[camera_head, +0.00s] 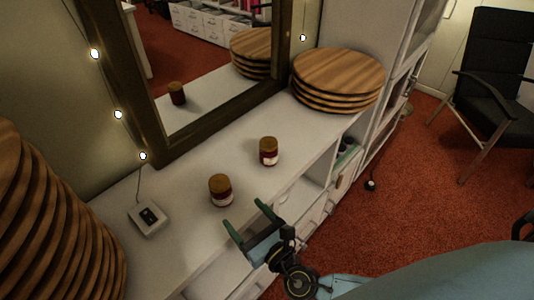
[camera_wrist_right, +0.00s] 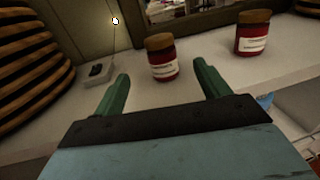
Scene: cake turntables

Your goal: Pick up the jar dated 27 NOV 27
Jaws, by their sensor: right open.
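Two red jars with brown lids and white labels stand upright on the white tabletop. The nearer jar (camera_head: 221,190) is left of the farther jar (camera_head: 268,151) in the head view. In the right wrist view the nearer jar (camera_wrist_right: 162,58) shows between the fingers, a little beyond them, and the other jar (camera_wrist_right: 253,34) stands to the right. The label print is too small to read, so I cannot tell which is dated 27 NOV 27. My right gripper (camera_head: 248,222), with green fingers, is open and empty at the table's front edge, apart from both jars. My left gripper is not in view.
Stacked wooden boards (camera_head: 337,77) stand at the table's far right, and a taller stack (camera_head: 50,230) stands at the left. A small white box (camera_head: 148,218) lies left of the jars. A framed mirror (camera_head: 215,75) leans behind, reflecting a jar. Tabletop around the jars is clear.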

